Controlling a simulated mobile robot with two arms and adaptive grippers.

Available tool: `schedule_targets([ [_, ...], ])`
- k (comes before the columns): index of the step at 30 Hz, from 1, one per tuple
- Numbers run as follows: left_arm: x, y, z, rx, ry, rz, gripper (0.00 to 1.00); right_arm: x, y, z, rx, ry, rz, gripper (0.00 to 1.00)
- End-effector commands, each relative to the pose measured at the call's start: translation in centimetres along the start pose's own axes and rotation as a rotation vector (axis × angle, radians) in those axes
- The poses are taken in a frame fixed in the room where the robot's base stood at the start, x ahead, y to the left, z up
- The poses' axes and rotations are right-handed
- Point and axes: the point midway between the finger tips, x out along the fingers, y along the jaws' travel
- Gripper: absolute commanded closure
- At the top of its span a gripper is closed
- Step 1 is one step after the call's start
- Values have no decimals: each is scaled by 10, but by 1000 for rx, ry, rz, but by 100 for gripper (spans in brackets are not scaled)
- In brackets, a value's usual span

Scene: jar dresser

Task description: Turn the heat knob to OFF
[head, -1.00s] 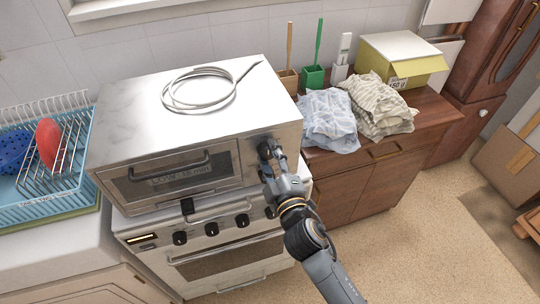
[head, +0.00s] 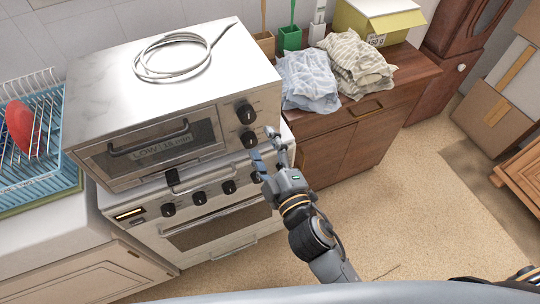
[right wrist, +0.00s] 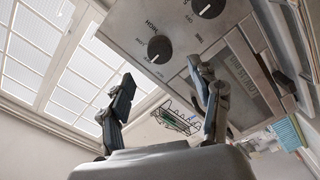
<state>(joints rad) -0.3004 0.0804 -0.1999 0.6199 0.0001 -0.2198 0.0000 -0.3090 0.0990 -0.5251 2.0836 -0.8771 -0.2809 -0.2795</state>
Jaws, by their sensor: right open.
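The silver countertop oven (head: 165,95) has two dark round knobs on its right front panel, an upper knob (head: 245,113) and a lower knob (head: 249,140). Its window reads "LOW" and "15 min". In the right wrist view, one knob (right wrist: 160,48) has "HIGH" printed near it and another knob (right wrist: 209,8) is at the top edge. I cannot tell which is set to OFF. My right gripper (head: 266,147) is open and empty, just in front of and below the lower knob. Its fingers (right wrist: 162,98) also show in the right wrist view, apart from both knobs. My left gripper is not in view.
The oven stands on a stove (head: 195,215) with its own row of knobs. A coiled cable (head: 175,58) lies on top. A blue dish rack (head: 50,150) stands at left. A wooden dresser (head: 345,140) with folded cloths is at right. The floor before it is clear.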

Motion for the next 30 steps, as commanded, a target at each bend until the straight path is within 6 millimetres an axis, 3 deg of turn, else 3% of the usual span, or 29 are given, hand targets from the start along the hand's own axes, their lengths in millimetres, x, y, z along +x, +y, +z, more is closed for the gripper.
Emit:
schedule_targets([
  [3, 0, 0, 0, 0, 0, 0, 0, -18, -1, 1, 2, -2, -1, 37],
  [9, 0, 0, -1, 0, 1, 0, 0, -33, 0, 0, -1, 0, 0, 37],
  [26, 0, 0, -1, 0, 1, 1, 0, -34, 0, 0, -1, 1, 1, 37],
  [30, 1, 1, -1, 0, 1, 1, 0, -33, -16, 9, 13, -15, -29, 37],
])
